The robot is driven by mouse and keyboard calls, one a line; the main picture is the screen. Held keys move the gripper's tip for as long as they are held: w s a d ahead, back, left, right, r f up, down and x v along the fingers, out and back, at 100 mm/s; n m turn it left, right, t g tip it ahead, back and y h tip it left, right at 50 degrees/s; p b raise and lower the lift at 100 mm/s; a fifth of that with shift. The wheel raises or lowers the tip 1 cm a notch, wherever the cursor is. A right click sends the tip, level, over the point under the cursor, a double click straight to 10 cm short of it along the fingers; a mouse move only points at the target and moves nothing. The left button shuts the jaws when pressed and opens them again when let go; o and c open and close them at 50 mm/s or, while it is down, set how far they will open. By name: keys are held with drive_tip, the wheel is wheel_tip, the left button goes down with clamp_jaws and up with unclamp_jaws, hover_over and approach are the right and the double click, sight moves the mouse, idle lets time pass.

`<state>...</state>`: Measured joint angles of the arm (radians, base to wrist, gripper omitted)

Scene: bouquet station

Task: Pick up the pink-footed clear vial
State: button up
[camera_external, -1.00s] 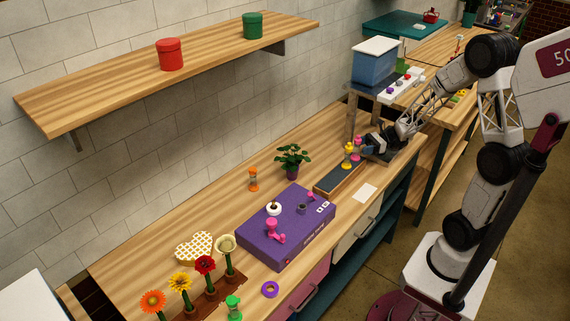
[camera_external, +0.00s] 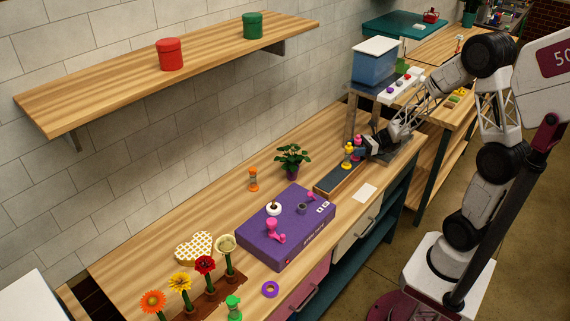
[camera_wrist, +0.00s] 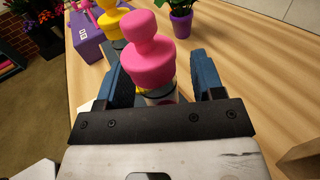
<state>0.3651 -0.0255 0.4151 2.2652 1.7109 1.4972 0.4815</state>
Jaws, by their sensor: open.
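The pink vial (camera_wrist: 150,62) has a knobbed pink top and a clear part below it. It fills the space between my fingers in the wrist view. It stands upright on the dark strip of a wooden tray (camera_external: 328,188), and it also shows in the external view (camera_external: 359,141). My gripper (camera_wrist: 158,72) is open, with one blue finger on each side of the vial. I cannot tell whether either finger touches it. The vial's lower end is mostly hidden by my gripper.
A yellow vial (camera_external: 347,156) stands close beside the pink one, just beyond it in the wrist view (camera_wrist: 118,24). A potted plant (camera_external: 291,160), a purple box (camera_external: 285,225) and an orange vial (camera_external: 253,181) are farther along the bench. A white card (camera_external: 364,192) lies near the front edge.

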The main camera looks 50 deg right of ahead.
sight(356, 142)
drive_tip(key=shift+w+a, duration=0.2)
drive_tip(key=shift+a, duration=0.2)
idle(0.3)
clamp_jaws()
drive_tip(key=shift+r, duration=0.25)
drive_tip(key=shift+r, duration=0.5)
drive_tip(key=shift+s+r, duration=0.2)
drive_tip(key=shift+r, duration=0.35)
drive_tip(key=shift+s+r, duration=0.2)
drive_tip(key=shift+r, duration=0.35)
drive_tip(key=s+r, duration=0.1)
drive_tip(key=s, duration=1.4)
drive_tip(key=shift+a+r, duration=0.15)
drive_tip(key=shift+a, duration=0.1)
